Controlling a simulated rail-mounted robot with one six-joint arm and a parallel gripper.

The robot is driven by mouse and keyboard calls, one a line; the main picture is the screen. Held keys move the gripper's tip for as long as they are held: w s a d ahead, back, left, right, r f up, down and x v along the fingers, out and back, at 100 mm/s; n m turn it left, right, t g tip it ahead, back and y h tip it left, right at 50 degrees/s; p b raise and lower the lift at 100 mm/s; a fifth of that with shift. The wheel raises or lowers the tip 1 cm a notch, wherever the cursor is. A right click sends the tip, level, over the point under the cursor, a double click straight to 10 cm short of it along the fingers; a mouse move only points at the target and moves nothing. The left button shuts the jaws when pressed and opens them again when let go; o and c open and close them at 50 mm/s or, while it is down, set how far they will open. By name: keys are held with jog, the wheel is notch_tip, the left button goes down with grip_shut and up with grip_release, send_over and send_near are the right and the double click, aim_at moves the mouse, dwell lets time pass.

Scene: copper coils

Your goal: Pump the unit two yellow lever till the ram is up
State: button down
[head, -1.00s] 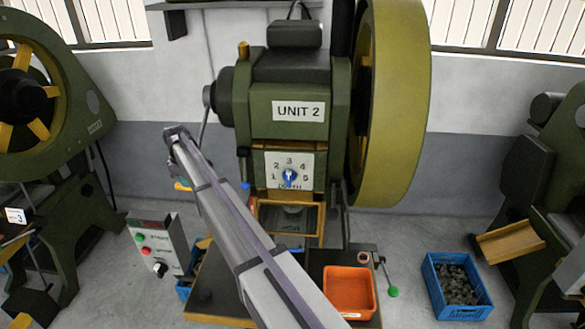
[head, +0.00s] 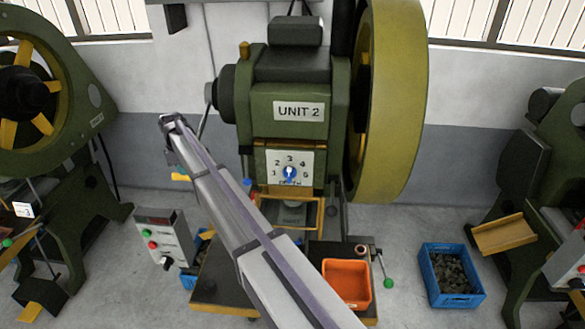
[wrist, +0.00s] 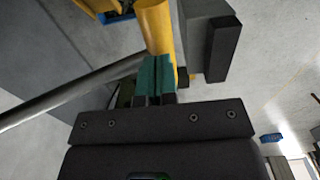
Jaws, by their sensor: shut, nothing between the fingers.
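The unit two press (head: 290,142) stands in the middle of the head view, its label and depth dial facing me. A grey lever rod (head: 204,122) slopes down at its left side toward my arm. A bit of yellow (head: 180,177) shows beside my arm there, mostly hidden. In the wrist view a yellow cylindrical grip (wrist: 153,25) lies just beyond my gripper (wrist: 155,66), and a grey rod (wrist: 60,98) runs in from the left. My teal fingers are shut and empty, overlapping the grip's lower end; contact is unclear. The ram (head: 291,212) shows partly in the yellow-framed opening; its height is hard to judge.
A control box (head: 160,240) stands left of the press. An orange tray (head: 346,304) and a green-knobbed lever (head: 388,283) are at its front right. A blue bin (head: 452,308) of dark pieces stands on the floor at right. The large flywheel (head: 395,100) fills the press's right side.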

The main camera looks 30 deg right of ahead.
jog(key=shift+s+f+b, duration=0.15)
jog(key=shift+f+b, duration=0.35)
jog(key=shift+r, duration=0.1)
jog(key=f+b, duration=0.1)
jog(key=w+d+f+b, duration=0.1)
jog(key=f+b, duration=0.3)
jog(key=shift+w+d+f, duration=0.15)
jog(key=shift+w+d, duration=0.1)
jog(key=shift+w, duration=0.15)
jog(key=f+b, duration=0.1)
jog(key=w+d+f+b, duration=0.1)
jog(key=f+b, duration=0.1)
jog(key=w+d+f+b, duration=0.1)
jog(key=f+b, duration=0.1)
jog(key=shift+w, duration=0.2)
